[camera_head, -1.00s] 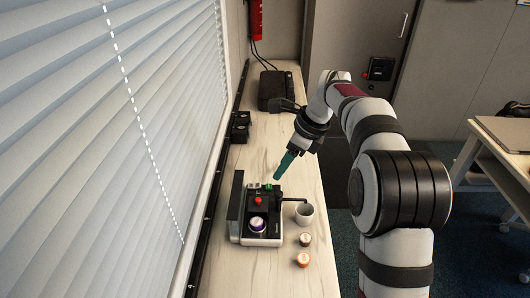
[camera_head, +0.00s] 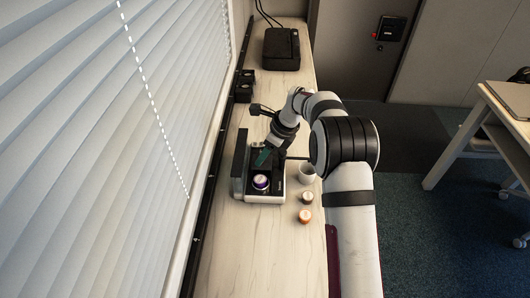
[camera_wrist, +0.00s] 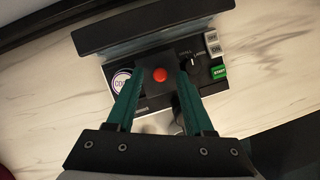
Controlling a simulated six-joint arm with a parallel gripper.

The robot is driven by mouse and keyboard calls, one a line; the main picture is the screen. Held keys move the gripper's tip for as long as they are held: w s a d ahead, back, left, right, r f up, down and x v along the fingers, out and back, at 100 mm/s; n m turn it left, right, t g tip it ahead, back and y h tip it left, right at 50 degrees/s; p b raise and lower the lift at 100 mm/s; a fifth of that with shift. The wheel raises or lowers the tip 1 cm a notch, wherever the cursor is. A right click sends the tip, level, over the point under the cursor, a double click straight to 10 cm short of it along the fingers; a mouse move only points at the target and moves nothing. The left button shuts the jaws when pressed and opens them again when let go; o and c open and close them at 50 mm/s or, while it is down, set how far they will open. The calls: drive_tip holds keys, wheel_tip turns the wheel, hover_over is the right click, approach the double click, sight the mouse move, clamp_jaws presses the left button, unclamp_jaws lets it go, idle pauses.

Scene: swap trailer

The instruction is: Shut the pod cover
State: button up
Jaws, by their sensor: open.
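The coffee machine (camera_head: 279,190) stands on the counter, black on a pale base. Its pod cover (camera_head: 240,163) is a dark panel standing raised along the machine's left side. In the wrist view the cover (camera_wrist: 150,28) spans the top, beyond the fingertips. A pod with a white top and purple ring (camera_head: 261,182) sits in the machine; it also shows in the wrist view (camera_wrist: 121,82). My gripper (camera_head: 263,157) is over the machine, its teal fingers apart and empty. In the wrist view a red button (camera_wrist: 160,75) shows between the fingertips (camera_wrist: 159,78); contact cannot be told.
Two loose pods, one pale (camera_head: 307,197) and one orange (camera_head: 305,216), lie near the counter's right edge. A black case (camera_head: 281,48) is at the back. Window blinds (camera_head: 90,150) border the left. The front counter is clear.

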clamp_jaws()
idle(1.3)
